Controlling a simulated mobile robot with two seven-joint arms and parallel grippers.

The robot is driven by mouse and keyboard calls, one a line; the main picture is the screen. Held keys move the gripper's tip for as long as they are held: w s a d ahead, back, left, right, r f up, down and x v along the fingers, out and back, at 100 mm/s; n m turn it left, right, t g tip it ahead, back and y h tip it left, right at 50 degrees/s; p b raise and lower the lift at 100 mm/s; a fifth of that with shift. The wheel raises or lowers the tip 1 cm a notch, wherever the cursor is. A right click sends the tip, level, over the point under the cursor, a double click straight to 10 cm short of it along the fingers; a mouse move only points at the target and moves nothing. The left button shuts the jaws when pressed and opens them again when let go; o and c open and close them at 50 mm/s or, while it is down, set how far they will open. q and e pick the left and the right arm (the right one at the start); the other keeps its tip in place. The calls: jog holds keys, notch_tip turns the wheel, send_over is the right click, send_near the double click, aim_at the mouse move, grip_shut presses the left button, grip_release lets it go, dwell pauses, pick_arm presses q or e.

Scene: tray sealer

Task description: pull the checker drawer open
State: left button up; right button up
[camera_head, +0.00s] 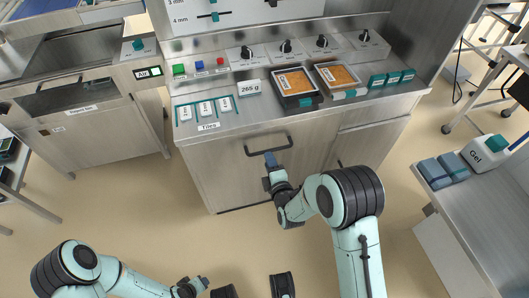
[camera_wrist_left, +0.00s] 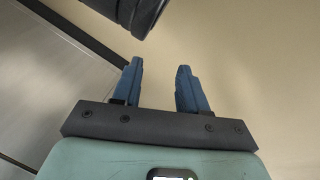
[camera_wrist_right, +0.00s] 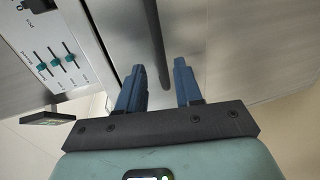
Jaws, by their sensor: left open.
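The checker drawer (camera_head: 225,170) is a grey metal front under the counter with a dark bar handle (camera_head: 262,147). It looks closed, flush with the cabinet. My right gripper (camera_head: 271,158) is at the handle's lower middle in the head view. In the right wrist view the right gripper (camera_wrist_right: 161,82) has its fingers apart, and the dark handle (camera_wrist_right: 155,40) shows between the fingertips, with a gap on each side. Whether it touches a finger I cannot tell. My left gripper (camera_head: 202,282) is low over the floor, far from the drawer, its fingers apart and empty in the left wrist view (camera_wrist_left: 157,75).
The counter (camera_head: 240,122) above holds two food trays (camera_head: 294,82), several tiles and knobs. Another cabinet door (camera_head: 365,145) is to the right. The floor before the drawer is clear apart from my arms.

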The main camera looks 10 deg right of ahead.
aim_at(265, 151)
pick_arm(q)
jog(key=f, duration=0.1)
jog(key=s+f, duration=0.1)
jog(key=s+f+b, duration=0.1)
jog(key=shift+s+a+g, duration=0.25)
jog(key=shift+a+g, duration=0.05)
jog(key=shift+g, duration=0.1)
pick_arm(e)
jog(key=x, duration=0.6)
pick_arm(q)
jog(key=shift+r, duration=0.1)
pick_arm(e)
grip_shut()
